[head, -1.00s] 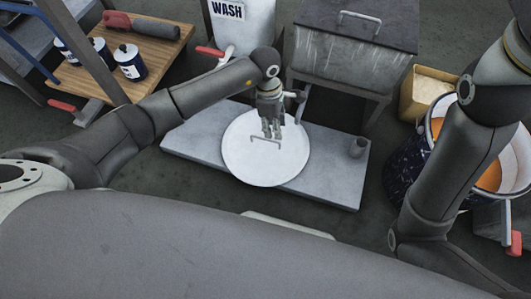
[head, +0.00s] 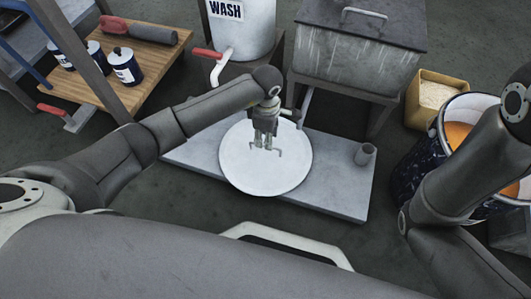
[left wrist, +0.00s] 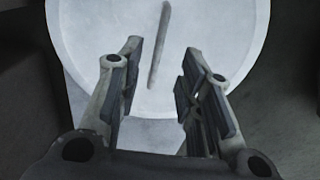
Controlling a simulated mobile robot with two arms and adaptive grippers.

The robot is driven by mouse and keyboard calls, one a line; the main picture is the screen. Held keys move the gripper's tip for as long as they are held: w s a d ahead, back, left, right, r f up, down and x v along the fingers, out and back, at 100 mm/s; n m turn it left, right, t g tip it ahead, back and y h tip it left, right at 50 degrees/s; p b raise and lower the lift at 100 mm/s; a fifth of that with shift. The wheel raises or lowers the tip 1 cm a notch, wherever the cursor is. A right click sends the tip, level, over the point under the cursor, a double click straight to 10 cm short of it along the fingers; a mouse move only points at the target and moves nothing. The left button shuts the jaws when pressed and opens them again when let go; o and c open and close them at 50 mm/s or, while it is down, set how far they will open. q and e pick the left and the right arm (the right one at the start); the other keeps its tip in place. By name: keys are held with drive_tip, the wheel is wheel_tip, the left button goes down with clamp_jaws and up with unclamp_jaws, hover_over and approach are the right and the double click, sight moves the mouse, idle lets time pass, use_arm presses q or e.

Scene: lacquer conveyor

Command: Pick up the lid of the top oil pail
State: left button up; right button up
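A round white lid (head: 240,172) with a thin bar handle (head: 280,151) shows over a grey slab; what lies under it is hidden. My left gripper (head: 264,145) points down over the lid's middle, its fingertips close to the handle and partly covering it. In the left wrist view, my left gripper (left wrist: 160,75) has its fingers apart. The handle (left wrist: 158,45) runs lengthwise ahead of the gap between them, and nothing is gripped. Whether the fingertips flank the handle in height I cannot tell. My right arm is at the right; its gripper is out of view.
The grey slab (head: 340,195) carries a small cup (head: 364,154). A speckled dark pail (head: 408,172) with orange contents stands at the right, beside a yellow bin (head: 425,115). Behind are a lidded metal box (head: 355,65) and a white WASH tank (head: 245,38). A wooden shelf (head: 150,65) holds cans.

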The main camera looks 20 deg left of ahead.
use_arm(q)
drive_tip(key=f+b, duration=0.1)
drive_tip(key=f, duration=0.1)
drive_tip(key=f+b, duration=0.2)
drive_tip(key=shift+w+a, duration=0.1)
drive_tip(key=shift+a, duration=0.1)
drive_tip(key=shift+f+b, duration=0.45)
drive_tip(key=shift+b, duration=0.05)
drive_tip(key=shift+r, duration=0.1)
drive_tip(key=shift+f, duration=0.25)
clamp_jaws()
